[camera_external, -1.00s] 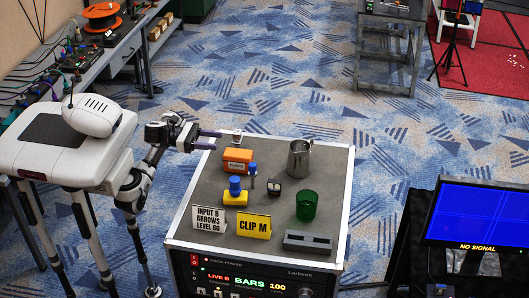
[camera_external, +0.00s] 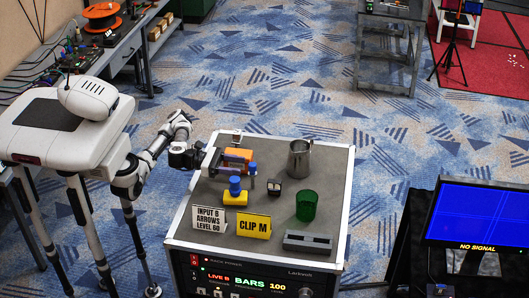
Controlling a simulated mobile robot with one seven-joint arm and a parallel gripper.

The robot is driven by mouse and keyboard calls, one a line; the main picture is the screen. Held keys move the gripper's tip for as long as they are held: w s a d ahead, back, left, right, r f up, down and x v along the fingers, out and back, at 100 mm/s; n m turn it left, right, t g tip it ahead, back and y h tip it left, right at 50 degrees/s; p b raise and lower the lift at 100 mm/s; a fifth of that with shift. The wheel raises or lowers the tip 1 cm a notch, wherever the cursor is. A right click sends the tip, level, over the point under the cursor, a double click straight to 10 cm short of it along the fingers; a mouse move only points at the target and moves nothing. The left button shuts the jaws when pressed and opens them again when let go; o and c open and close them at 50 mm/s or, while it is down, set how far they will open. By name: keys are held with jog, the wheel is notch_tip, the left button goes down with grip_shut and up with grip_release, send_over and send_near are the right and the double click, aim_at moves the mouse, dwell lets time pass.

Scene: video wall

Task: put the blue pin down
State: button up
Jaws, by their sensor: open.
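A small blue-topped pin (camera_external: 252,169) with a dark lower part stands upright on the cart top, right of the orange block. A larger blue knob (camera_external: 235,184) sits on a yellow block (camera_external: 235,199) nearer the front. I cannot tell for sure which of these is the named blue pin. My gripper (camera_external: 232,165) is open and reaches in from the left, low across the orange block (camera_external: 240,154), which it partly hides. Its fingers point right, towards the small pin. Whether they touch the block or pin is too small to tell.
The cart top (camera_external: 265,212) also holds a metal jug (camera_external: 299,158), a green cup (camera_external: 306,206), a small dark cube (camera_external: 274,187), a grey slotted block (camera_external: 307,241) and two signs, white (camera_external: 209,219) and yellow (camera_external: 254,226).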

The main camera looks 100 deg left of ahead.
aim_at(252, 167)
jog(key=shift+w+p, duration=0.45)
jog(key=shift+w, duration=0.05)
jog(key=w+p, duration=0.1)
jog(key=p, duration=0.1)
jog(key=shift+r+p, duration=0.3)
jog(key=shift+w+f+p, duration=0.15)
jog(key=shift+w+p, duration=0.6)
jog(key=shift+w, duration=0.35)
jog(key=shift+w+f+p, duration=0.1)
jog(key=shift+w+p, duration=0.65)
jog(key=shift+w, duration=0.3)
grip_shut()
